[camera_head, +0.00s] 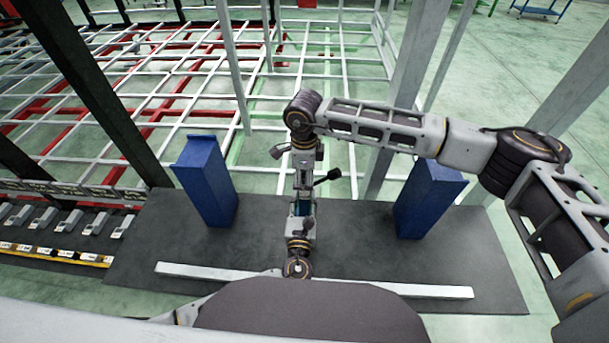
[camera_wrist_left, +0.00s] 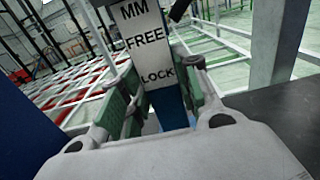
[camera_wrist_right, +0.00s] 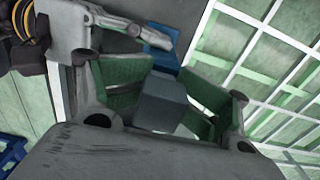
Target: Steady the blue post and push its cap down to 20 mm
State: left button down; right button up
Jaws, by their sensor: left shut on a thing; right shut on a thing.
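The task's blue post shows in the left wrist view (camera_wrist_left: 170,108) as a blue upright under a white plate (camera_wrist_left: 145,42) lettered "MM", "FREE" and "LOCK". My left gripper (camera_wrist_left: 160,108) is shut on this post, with a green pad on each side. In the right wrist view a grey block, which looks like the cap (camera_wrist_right: 163,98), sits between the green pads of my right gripper (camera_wrist_right: 160,100), which is shut on it. In the head view the right gripper (camera_head: 304,180) is beyond the left gripper (camera_head: 301,215); my arms hide most of the post and cap there.
Two large blue pillars stand on the dark table (camera_head: 150,245), one left (camera_head: 207,182) and one right (camera_head: 428,198). A white bar (camera_head: 430,291) lies along the near side. A white and red frame (camera_head: 150,85) stands behind. Grey parts (camera_head: 45,217) line the left.

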jog(key=shift+r, duration=1.9)
jog(key=shift+w, duration=0.1)
jog(key=shift+o, duration=0.6)
jog(key=shift+r, duration=0.1)
jog(key=shift+d+r+y, duration=0.2)
jog(key=shift+r+y, duration=0.1)
jog(key=shift+r, duration=0.2)
jog(key=d+r+y, duration=0.4)
jog(key=r, duration=0.6)
jog(key=shift+d+r, duration=0.35)
jog(key=shift+f, duration=0.15)
jog(key=shift+x, duration=5.9)
